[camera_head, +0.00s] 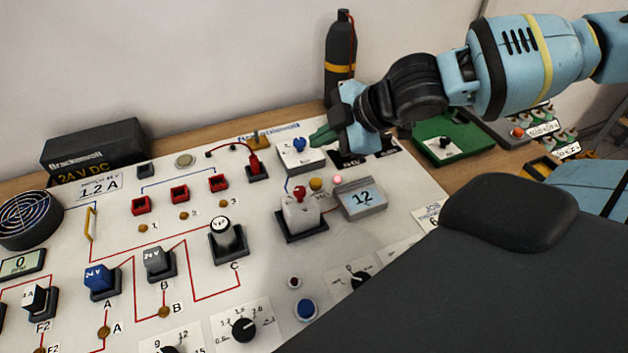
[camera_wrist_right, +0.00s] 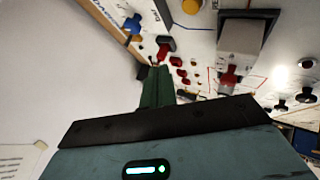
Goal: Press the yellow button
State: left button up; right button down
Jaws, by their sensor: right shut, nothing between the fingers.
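A yellow dome, likely the same button (camera_wrist_right: 191,5), shows at the top edge of the right wrist view. My right gripper (camera_head: 320,137) has green fingers, shut and empty, at the panel's back edge, beyond the button and apart from it. The fingers also show in the wrist view (camera_wrist_right: 158,76). My left gripper is not in view.
A white box with a blue knob (camera_head: 299,153) is close beside my right fingertips; contact is unclear. A red plug with a cable (camera_head: 254,165) stands left of it. A dark bottle (camera_head: 341,57) stands behind, near the wall. A green tray (camera_head: 446,138) lies to the right.

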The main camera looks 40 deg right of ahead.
aim_at(321, 183)
notch_tip(321, 183, down, 7)
jog(key=b, duration=0.4)
jog(key=shift+f, duration=0.1)
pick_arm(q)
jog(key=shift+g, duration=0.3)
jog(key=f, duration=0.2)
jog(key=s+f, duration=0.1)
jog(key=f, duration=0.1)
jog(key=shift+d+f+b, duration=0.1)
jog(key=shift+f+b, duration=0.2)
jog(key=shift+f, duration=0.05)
pick_arm(e)
jog(key=shift+f, duration=0.2)
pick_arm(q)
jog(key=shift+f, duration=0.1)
pick_arm(e)
jog(key=shift+f, duration=0.1)
dwell(0.6)
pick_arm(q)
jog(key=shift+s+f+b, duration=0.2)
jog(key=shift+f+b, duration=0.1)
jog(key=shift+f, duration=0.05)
pick_arm(e)
jog(key=shift+f, duration=0.3)
